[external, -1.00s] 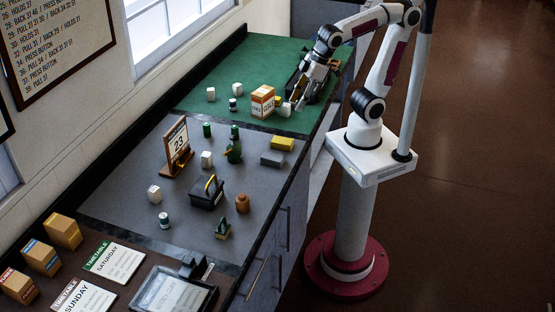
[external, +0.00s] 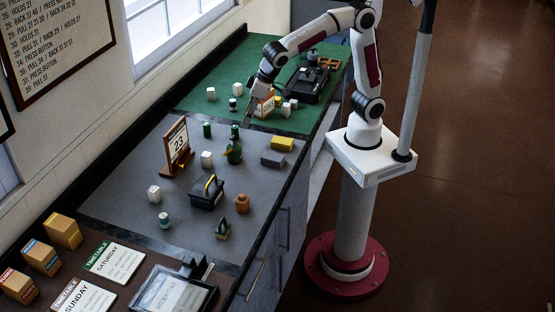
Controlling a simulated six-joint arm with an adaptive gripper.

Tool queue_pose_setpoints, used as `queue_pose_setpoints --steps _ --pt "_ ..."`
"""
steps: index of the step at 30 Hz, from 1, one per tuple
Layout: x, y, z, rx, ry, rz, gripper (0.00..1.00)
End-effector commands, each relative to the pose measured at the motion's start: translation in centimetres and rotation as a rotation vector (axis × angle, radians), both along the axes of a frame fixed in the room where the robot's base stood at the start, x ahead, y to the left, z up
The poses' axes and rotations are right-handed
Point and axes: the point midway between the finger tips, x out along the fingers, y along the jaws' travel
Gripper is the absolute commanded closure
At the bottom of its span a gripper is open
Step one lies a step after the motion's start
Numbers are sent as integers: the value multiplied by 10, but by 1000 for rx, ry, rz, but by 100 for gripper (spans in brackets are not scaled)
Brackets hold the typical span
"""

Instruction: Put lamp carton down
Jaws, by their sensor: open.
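An orange-and-white carton (external: 267,105), which may be the lamp carton, stands upright on the green mat (external: 240,66). Its lettering is too small to read. My gripper (external: 248,121) points down in front of the carton's left side and hides part of it. It is open, with nothing visible between its fingers. I cannot tell whether the fingers touch the carton.
Small white blocks and a can stand left of the carton; a black device (external: 308,84) lies behind it.

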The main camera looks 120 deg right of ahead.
Motion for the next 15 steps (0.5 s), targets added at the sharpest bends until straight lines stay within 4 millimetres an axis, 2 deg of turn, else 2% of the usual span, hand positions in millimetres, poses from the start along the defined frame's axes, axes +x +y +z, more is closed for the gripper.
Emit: queue_pose_setpoints --steps 6,15 --pt "40 -6 -24 -4 6 -72 57" --pt "87 -14 -60 -12 5 -165 57"
